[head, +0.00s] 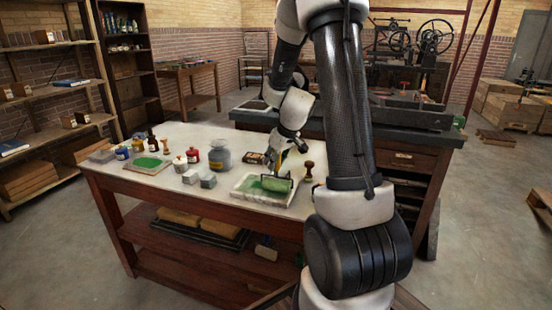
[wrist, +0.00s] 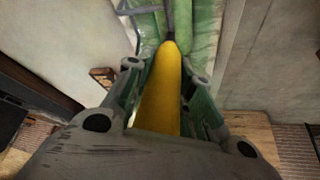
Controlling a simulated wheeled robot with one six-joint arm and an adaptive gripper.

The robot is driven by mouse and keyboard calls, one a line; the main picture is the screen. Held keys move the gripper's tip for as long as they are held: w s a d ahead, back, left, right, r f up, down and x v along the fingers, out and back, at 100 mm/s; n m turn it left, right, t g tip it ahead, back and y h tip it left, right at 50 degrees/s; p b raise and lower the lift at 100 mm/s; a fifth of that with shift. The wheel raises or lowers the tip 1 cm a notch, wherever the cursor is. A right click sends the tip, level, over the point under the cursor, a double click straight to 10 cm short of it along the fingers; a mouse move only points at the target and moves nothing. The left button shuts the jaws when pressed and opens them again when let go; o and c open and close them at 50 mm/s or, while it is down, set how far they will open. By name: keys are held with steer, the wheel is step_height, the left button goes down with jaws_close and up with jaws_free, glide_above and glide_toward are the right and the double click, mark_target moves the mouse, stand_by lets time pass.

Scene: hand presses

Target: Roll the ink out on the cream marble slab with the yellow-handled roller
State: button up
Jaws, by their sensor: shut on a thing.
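My gripper (head: 275,163) is over the right part of the table, shut on the yellow handle (wrist: 160,90) of the roller. The handle lies between both fingers in the wrist view. The roller (head: 275,184) has a green, inked drum and is at the slab in the head view. The cream marble slab (head: 250,195) has green ink on its upper face, around the roller. It also shows in the wrist view, with green smears, beyond the handle tip. I cannot tell whether the drum presses on the slab.
A second slab with green ink (head: 148,164), ink bottles, a grey jar (head: 219,158) and small grey blocks (head: 208,181) stand to the left on the table. A wooden-handled stamp (head: 309,170) stands just right of the slab. A dark workbench (head: 400,138) is behind.

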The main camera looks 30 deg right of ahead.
steer(key=shift+s+a+f, duration=0.1)
steer(key=shift+s+a, duration=0.65)
steer(key=shift+a, duration=0.15)
steer(key=shift+s+a, duration=0.7)
steer(key=shift+a, duration=0.2)
step_height(320, 180, up, 4)
steer(key=shift+r, duration=0.1)
steer(key=shift+d, duration=0.1)
